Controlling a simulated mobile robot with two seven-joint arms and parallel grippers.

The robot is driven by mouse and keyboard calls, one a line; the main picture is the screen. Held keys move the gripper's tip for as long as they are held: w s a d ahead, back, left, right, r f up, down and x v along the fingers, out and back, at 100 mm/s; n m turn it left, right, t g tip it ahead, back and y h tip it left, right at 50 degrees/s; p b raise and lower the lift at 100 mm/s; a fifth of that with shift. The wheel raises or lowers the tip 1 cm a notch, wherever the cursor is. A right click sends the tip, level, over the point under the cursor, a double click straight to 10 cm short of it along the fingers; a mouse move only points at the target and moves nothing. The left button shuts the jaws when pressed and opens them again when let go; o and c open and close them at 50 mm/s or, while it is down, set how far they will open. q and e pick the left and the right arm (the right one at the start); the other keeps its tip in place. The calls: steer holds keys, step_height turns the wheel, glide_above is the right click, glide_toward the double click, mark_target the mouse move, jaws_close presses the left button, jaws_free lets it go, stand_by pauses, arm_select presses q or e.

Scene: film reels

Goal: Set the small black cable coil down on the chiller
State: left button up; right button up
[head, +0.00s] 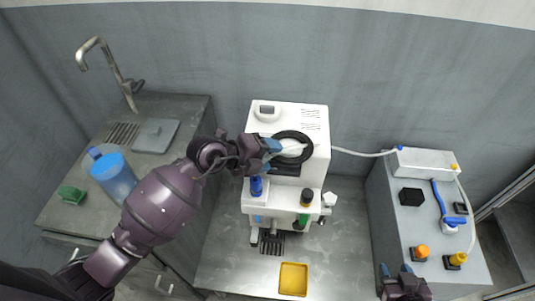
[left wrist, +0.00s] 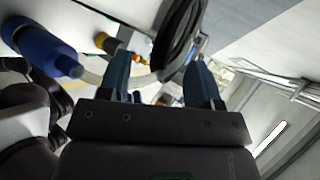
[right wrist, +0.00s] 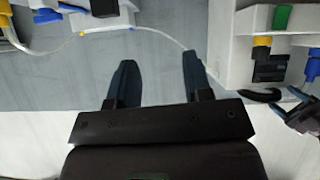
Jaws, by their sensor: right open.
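The white vented box with a handle slot, which I take for the chiller (head: 318,135), stands at the centre of the head view. The small black cable coil (head: 308,137) is a ring over its front part; I cannot tell whether it touches the surface. My left gripper (head: 272,150) is at the coil's left side. In the left wrist view, the coil (left wrist: 180,35) shows between and beyond the spread left fingers (left wrist: 160,75); contact with both fingers is unclear. The right wrist view shows the coil (right wrist: 258,95) close to the box. My right gripper (head: 402,275) is open and empty, low at the right.
A blue-capped bottle (head: 256,187) and knobs are at the box's front. A pale hose (head: 358,153) runs right to another white unit (head: 425,162). A yellow tray (head: 293,279) lies in front.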

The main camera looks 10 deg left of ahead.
arm_select(q)
steer(key=shift+r, duration=0.15)
steer(key=shift+s+a+r, duration=0.15)
steer(key=shift+a+r, duration=0.05)
steer(key=shift+a, duration=0.1)
steer(key=p+v, duration=0.1)
steer(key=v, duration=1)
steer(key=shift+a+r, duration=0.1)
